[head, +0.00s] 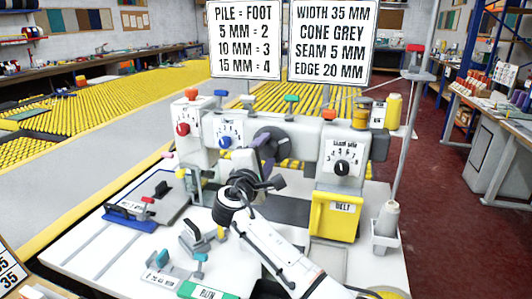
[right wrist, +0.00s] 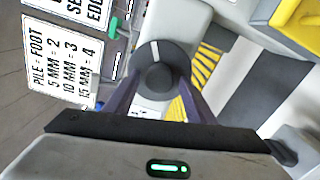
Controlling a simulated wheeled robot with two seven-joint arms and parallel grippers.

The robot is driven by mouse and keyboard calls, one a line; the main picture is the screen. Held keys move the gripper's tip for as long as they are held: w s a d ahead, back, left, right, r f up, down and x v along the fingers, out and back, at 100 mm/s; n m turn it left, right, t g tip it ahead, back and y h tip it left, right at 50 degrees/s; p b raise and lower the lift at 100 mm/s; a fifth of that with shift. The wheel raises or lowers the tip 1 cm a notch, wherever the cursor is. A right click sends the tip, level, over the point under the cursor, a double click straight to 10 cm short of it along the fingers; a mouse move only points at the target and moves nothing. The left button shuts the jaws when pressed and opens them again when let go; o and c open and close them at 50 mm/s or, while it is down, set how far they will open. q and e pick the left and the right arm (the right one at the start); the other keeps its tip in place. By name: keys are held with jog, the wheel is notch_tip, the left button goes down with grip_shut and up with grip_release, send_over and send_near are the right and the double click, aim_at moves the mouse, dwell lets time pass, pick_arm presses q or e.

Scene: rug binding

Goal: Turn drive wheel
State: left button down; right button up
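The drive wheel is a dark round wheel (head: 271,141) on the front of the grey machine (head: 310,137), near its middle. In the right wrist view, the wheel (right wrist: 160,66) faces me with a pale mark pointing roughly up. My right gripper (head: 262,180) is just below and in front of the wheel in the head view. In the right wrist view its two fingers (right wrist: 166,88) are spread, one towards each side of the wheel's lower part. I see nothing held, and I cannot tell whether a finger touches the rim. My left gripper is not in view.
A yellow belt cover (head: 334,216) and a numbered dial (head: 342,168) are right of the wheel. Red (head: 183,129) and blue (head: 229,135) dials are left of it. A clamp (head: 196,236) and green-labelled box (head: 207,291) lie on the white table. Signs (head: 244,40) stand behind.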

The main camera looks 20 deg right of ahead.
jog(key=b+v, duration=0.1)
jog(key=v, duration=0.9)
jog(key=shift+s+a, duration=0.1)
